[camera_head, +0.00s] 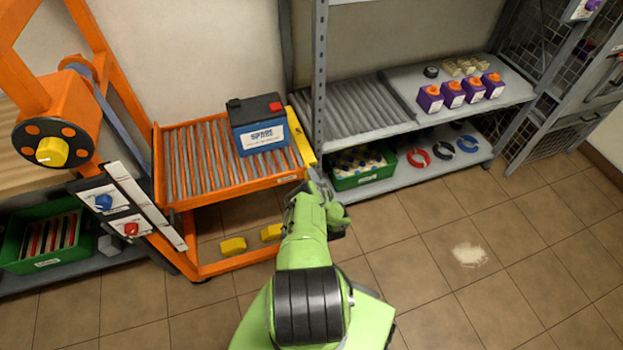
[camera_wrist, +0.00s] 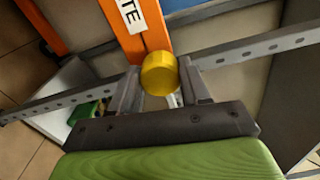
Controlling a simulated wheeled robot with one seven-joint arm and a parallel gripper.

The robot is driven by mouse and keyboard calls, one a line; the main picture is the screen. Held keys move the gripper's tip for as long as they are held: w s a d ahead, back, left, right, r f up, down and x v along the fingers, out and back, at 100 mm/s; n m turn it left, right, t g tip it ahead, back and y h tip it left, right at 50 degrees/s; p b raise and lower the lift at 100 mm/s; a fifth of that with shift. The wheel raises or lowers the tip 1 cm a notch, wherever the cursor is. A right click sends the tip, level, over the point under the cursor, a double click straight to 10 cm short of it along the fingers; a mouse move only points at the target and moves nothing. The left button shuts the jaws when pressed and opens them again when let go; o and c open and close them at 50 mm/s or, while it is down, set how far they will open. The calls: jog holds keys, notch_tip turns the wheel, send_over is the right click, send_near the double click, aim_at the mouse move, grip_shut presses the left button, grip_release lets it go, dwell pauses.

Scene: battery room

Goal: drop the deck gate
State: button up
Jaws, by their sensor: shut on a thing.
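The orange lift carriage has a roller deck (camera_head: 185,165) with a blue battery (camera_head: 258,125) on it. A yellow deck gate (camera_head: 301,145) runs along the deck's right end, beside the battery; I cannot tell its exact height. My gripper (camera_head: 316,182) is at the deck's front right corner. In the wrist view my gripper (camera_wrist: 163,88) is shut on a round yellow knob (camera_wrist: 159,72), in front of an orange bar with a white label (camera_wrist: 130,14) ending in "TE". In the head view the knob is hidden by my gripper.
Yellow blocks (camera_head: 233,246) lie beneath the deck. The floor to the right is clear except a pale patch (camera_head: 468,255).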

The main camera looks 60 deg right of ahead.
jog(key=shift+m, duration=0.3)
jog(key=o, duration=1.1)
jog(key=shift+s, duration=0.1)
jog(key=shift+c, duration=0.2)
